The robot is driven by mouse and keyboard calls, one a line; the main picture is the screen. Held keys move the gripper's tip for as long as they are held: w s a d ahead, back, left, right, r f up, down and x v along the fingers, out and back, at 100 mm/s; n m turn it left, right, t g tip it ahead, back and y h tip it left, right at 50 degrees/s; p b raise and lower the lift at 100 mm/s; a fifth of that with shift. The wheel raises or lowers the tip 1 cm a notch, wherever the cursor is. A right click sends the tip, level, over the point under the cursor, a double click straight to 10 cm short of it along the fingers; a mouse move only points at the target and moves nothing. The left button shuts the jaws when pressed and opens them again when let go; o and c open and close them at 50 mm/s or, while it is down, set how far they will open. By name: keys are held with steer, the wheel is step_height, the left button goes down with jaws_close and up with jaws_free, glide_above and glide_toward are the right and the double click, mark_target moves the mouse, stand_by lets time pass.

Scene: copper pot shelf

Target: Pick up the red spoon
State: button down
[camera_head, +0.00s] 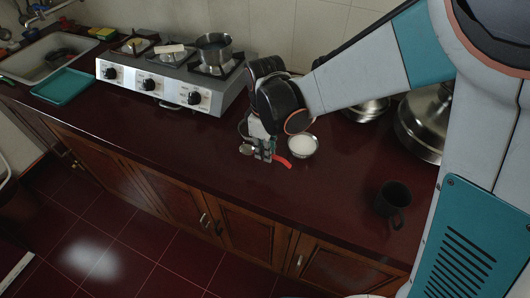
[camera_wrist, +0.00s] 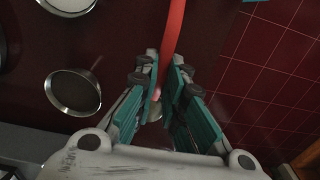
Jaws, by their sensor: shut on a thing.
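The red spoon has a red handle (camera_head: 281,161) and a metal bowl end (camera_head: 246,150). My gripper (camera_head: 262,153) is shut around the spoon, near the counter's front part. In the wrist view the red handle (camera_wrist: 173,30) runs up out of the top edge from between my fingers (camera_wrist: 166,78). The spoon's bowl end (camera_wrist: 155,113) shows below, between the finger pads. My fingers hide the middle of the spoon. I cannot tell whether it touches the counter or is slightly above it.
A bowl with white contents (camera_head: 303,146) stands close right of my gripper. A round metal dish (camera_wrist: 73,92) is beside it. The stove (camera_head: 172,83) with a pot (camera_head: 214,49) is behind left. A dark mug (camera_head: 393,204) stands right. The dark red counter (camera_head: 335,190) is clear between.

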step_height(320, 180, up, 12)
steer(key=p, duration=0.7)
steer(key=shift+f, duration=0.2)
steer(key=shift+f, duration=0.1)
